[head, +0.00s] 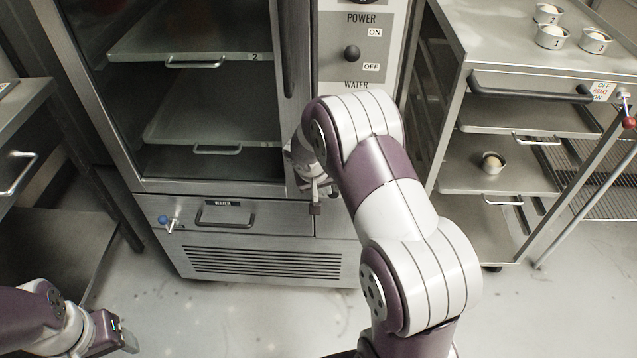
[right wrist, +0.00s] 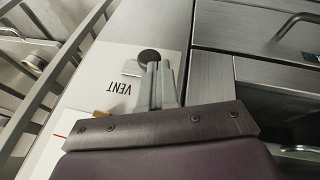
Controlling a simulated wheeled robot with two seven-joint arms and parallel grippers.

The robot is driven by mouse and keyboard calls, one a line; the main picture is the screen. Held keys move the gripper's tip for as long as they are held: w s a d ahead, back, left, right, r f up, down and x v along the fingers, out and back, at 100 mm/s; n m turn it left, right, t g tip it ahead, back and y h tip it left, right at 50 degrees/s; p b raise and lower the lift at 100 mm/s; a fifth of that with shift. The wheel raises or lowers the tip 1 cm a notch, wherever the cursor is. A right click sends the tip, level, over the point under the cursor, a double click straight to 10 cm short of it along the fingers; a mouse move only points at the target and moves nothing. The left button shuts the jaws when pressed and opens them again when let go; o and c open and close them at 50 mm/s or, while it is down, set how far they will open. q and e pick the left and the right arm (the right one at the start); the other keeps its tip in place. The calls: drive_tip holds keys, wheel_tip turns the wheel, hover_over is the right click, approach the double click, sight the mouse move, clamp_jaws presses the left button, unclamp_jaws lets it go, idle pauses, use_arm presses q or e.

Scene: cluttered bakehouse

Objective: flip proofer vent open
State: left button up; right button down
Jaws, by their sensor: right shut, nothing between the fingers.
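The proofer (head: 225,190) is the steel cabinet with a glass door. In the right wrist view, its white vent panel (right wrist: 118,72) is marked VENT, which reads upside down. A round dark knob (right wrist: 149,56) of the vent shows just beyond my fingertips; I cannot tell whether they touch it or how the lever lies. My right gripper (right wrist: 158,70) is shut and empty at the panel. In the head view it (head: 317,198) is low at the cabinet's right side, and my arm hides the vent. My left gripper (head: 122,336) is at the bottom left, away from the proofer; its fingers are unclear.
Above the arm is a POWER switch (head: 351,54) with ON and OFF tags. A WATER drawer (head: 226,216) and a blue-knobbed valve (head: 165,221) are at the lower left. A steel rack (head: 500,180) with several small cups on top stands close on the right.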

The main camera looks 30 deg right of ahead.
drive_tip(key=s+d, duration=0.2)
drive_tip(key=d, duration=0.1)
drive_tip(key=d+b, duration=0.1)
drive_tip(key=shift+s+d, duration=0.15)
drive_tip(key=shift+s, duration=0.25)
